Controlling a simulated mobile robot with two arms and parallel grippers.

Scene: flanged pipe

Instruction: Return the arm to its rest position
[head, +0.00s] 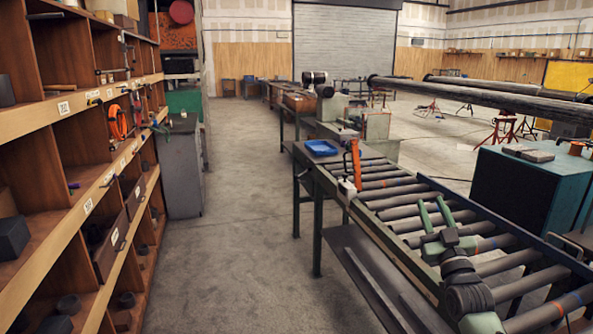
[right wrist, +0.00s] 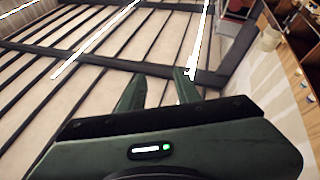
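My right gripper (head: 431,202) is over the roller conveyor (head: 392,193) at the lower right of the head view. Its two green fingers are apart and point away from me, with nothing between them. I cannot tell how high the gripper is above the rollers. My left gripper is not in view.
A blue tray (head: 321,147) and an orange upright part (head: 355,163) are at the conveyor's far end. Wooden shelving (head: 85,150) lines the left side. A teal cabinet (head: 528,187) stands right of the conveyor. The grey aisle floor (head: 235,230) between is clear.

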